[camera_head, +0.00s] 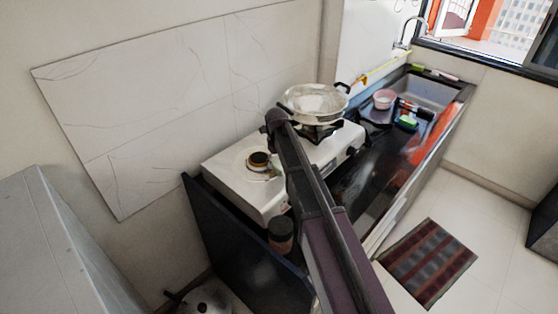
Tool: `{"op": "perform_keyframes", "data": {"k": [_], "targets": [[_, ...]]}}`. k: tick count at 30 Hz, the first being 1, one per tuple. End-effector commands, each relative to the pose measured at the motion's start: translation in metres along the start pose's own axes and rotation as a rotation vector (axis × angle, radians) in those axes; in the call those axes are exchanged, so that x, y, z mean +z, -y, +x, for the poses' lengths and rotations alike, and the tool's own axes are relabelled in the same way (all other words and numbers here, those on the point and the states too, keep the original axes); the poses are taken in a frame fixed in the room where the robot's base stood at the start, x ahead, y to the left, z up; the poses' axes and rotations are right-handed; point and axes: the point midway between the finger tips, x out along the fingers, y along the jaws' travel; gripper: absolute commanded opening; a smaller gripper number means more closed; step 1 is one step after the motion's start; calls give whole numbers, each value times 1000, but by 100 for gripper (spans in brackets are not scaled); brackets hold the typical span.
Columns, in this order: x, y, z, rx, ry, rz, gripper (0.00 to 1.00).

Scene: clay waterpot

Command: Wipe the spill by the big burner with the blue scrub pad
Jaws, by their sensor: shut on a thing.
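A white gas stove (225,168) stands on the dark counter against the wall. Its left burner (259,160) is bare, with a dark centre and a brownish ring. Its right burner (318,131) carries a shiny metal wok (316,101) with dark handles. I cannot tell which burner is bigger. No spill stands out clearly, and my arm covers the middle of the stove. I cannot make out the blue scrub pad. My dark arm reaches up from the bottom edge across the stove; I cannot make out my gripper or its fingertips.
A green sponge (407,121) and a pink bowl (384,99) are near the sink (432,92) on the right. A dark cylinder (281,235) is at the stove's front-left, beside my arm. A striped mat (429,262) lies on the floor. Black counter between stove and sponge looks mostly clear.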

Motion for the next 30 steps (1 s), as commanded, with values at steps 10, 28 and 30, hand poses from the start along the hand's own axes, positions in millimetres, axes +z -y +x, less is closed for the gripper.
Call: {"op": "perform_keyframes", "data": {"k": [10,28,30], "targets": [[-1,-27,2,9,6,-6,22],[-1,-34,2,10,6,-7,22],[-2,-37,2,10,6,-7,22]]}}
